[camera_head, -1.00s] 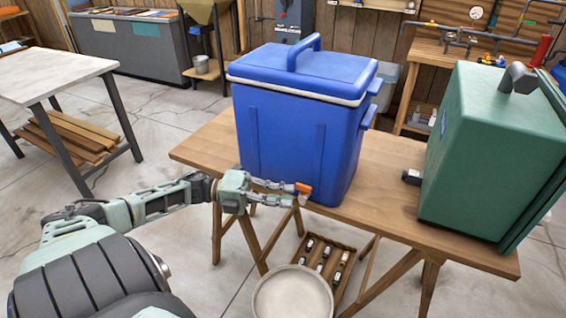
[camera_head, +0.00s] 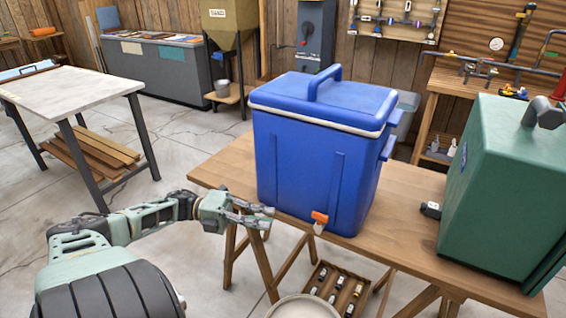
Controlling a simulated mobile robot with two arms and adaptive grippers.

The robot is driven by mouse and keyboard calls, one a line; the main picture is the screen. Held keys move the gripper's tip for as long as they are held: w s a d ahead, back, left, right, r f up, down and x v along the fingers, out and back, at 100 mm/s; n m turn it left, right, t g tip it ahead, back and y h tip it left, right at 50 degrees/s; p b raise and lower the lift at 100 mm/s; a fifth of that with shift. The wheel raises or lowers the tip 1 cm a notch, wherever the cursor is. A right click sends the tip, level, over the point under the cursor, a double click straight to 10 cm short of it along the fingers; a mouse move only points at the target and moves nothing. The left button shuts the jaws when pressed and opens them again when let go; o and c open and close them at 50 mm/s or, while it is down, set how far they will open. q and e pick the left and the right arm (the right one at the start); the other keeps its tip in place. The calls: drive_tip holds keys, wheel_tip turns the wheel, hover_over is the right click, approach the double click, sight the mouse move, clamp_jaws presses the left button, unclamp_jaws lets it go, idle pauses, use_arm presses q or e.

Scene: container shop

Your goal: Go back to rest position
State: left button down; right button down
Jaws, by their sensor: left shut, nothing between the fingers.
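My left gripper (camera_head: 268,217) is shut and empty at the front edge of the wooden table, in the middle of the head view. It is a little left of the orange-handled spigot (camera_head: 319,219) low on the front of the blue cooler, with a gap between them. The blue cooler (camera_head: 310,165) stands upright on the table with its lid (camera_head: 325,97) closed and its lid handle raised. My right gripper is not in view.
The wooden trestle table (camera_head: 408,213) also carries a green case (camera_head: 500,185) on the right. Below it are a wooden crate of small bottles (camera_head: 349,273) and a pale round container (camera_head: 303,308). A white-topped table (camera_head: 70,88) stands left, with open floor between.

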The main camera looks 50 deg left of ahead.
use_arm(q)
drive_tip(key=v, duration=0.2)
drive_tip(key=shift+s+a, duration=0.1)
drive_tip(key=shift+a, duration=0.15)
wheel_tip(320, 180, down, 16)
drive_tip(key=w+a+n+t+y, duration=0.15)
drive_tip(key=n+t+y, duration=0.25)
drive_tip(key=n+y, duration=0.5)
drive_tip(key=s+d+f+n+g+y+p, duration=0.1)
drive_tip(key=s+f+n+y, duration=0.15)
drive_tip(key=f+n, duration=0.45)
drive_tip(key=s+d+f+n+g+y+p, duration=0.15)
drive_tip(key=s+f, duration=0.25)
drive_tip(key=f, duration=0.6)
drive_tip(key=s+d+f+n+g+y, duration=0.1)
drive_tip(key=s+d+f+n+g, duration=0.15)
drive_tip(key=s+d+f, duration=0.35)
drive_tip(key=s+d+f+n+g+y, duration=0.1)
drive_tip(key=s+d+f+n+g, duration=0.15)
drive_tip(key=s+f, duration=0.35)
drive_tip(key=s+d+f+n+g, duration=0.2)
drive_tip(key=s+d+f+g, duration=0.1)
drive_tip(key=s+d, duration=0.4)
drive_tip(key=s+d+f+n+g, duration=0.2)
drive_tip(key=s+d+f+g, duration=0.1)
drive_tip(key=s+d+f, duration=0.2)
drive_tip(key=s+d, duration=0.2)
drive_tip(key=d, duration=0.2)
drive_tip(key=shift+s+d, duration=0.15)
drive_tip(key=shift+d, duration=0.25)
